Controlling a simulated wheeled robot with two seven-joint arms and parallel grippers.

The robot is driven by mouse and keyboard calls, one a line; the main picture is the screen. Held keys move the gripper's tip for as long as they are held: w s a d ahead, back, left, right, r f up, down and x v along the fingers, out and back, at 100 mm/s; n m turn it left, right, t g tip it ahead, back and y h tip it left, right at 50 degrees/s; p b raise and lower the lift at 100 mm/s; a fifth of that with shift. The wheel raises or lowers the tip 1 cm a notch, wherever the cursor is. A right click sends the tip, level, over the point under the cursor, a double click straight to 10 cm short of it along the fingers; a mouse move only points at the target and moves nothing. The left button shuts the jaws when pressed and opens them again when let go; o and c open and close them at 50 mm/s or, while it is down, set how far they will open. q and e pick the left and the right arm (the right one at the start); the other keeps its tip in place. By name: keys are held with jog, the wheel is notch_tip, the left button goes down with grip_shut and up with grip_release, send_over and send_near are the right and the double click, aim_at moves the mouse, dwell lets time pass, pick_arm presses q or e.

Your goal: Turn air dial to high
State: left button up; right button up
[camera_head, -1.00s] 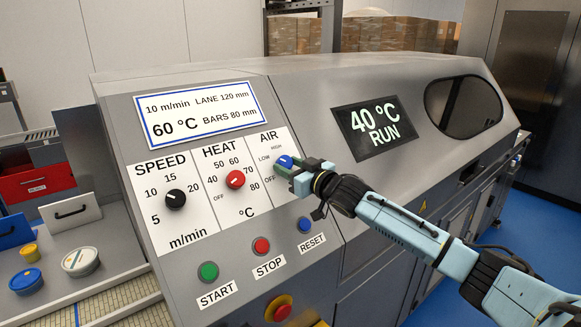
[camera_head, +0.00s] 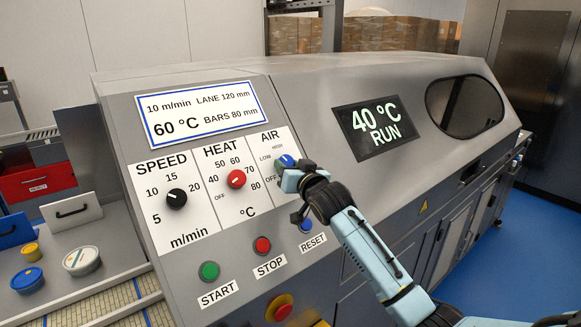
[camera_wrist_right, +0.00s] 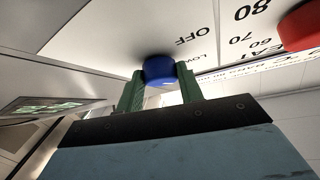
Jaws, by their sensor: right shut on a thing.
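The blue air dial (camera_head: 287,160) sits on the sloped panel under the word AIR, with OFF, LOW and HIGH marked around it. In the head view its white pointer mark is partly visible, but my gripper covers the lower part of the dial. My right gripper (camera_head: 286,170) reaches it from the lower right. In the right wrist view the blue dial (camera_wrist_right: 159,70) is between the two green fingers of my right gripper (camera_wrist_right: 160,88), which are shut on it. My left gripper is in neither view.
The red heat dial (camera_head: 236,179) and black speed dial (camera_head: 176,199) are to the left. Green start (camera_head: 208,271), red stop (camera_head: 262,245) and blue reset (camera_head: 305,225) buttons lie below, the reset button close to my wrist. A display (camera_head: 377,128) reads 40 °C RUN.

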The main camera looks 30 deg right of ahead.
jog(key=m+h, duration=0.1)
jog(key=m, duration=0.1)
jog(key=m+g+h, duration=0.1)
jog(key=m, duration=0.1)
jog(key=m+g+h, duration=0.1)
jog(key=shift+w+a+r+m+h, duration=0.1)
jog(key=shift+w+a+m+h, duration=0.05)
jog(key=shift+a+m+h, duration=0.25)
jog(key=shift+r+m+g+h, duration=0.1)
jog(key=shift+m+g+h, duration=0.8)
jog(key=shift+m, duration=0.9)
jog(key=o, duration=1)
jog(key=shift+r, duration=0.1)
notch_tip(320, 180, up, 10)
jog(key=b, duration=0.2)
